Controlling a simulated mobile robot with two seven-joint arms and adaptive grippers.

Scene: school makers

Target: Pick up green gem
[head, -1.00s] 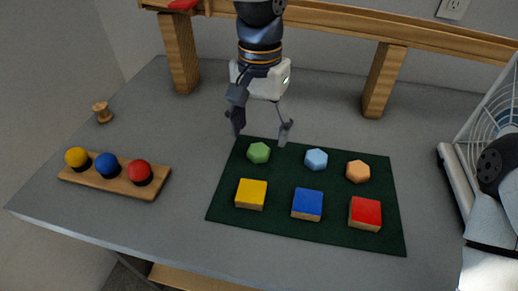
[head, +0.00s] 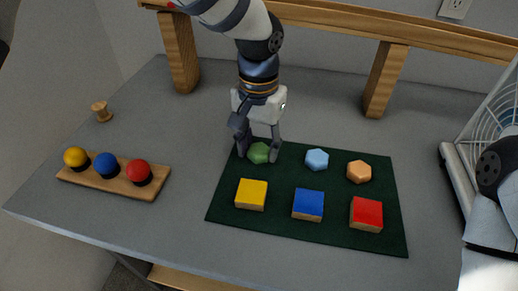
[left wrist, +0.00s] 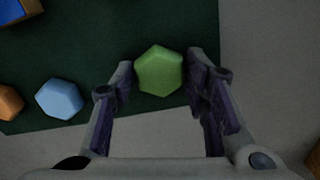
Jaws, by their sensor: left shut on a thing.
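The green gem (head: 258,153) is a hexagonal piece at the back left corner of the dark green mat (head: 285,222). My left gripper (head: 258,156) is down over it from behind, with one finger on each side. In the left wrist view the green gem (left wrist: 159,71) lies between the two fingertips (left wrist: 158,75), and the gripper is shut on it. The gem appears to be still at mat level. My right gripper is not in view.
A light blue gem (head: 316,160) and an orange gem (head: 358,171) lie to the right. Yellow (head: 251,194), blue (head: 308,205) and red (head: 366,214) blocks sit in front. A wooden ball holder (head: 115,184) and a spool (head: 102,111) stand left. A wooden rail (head: 385,80) runs behind.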

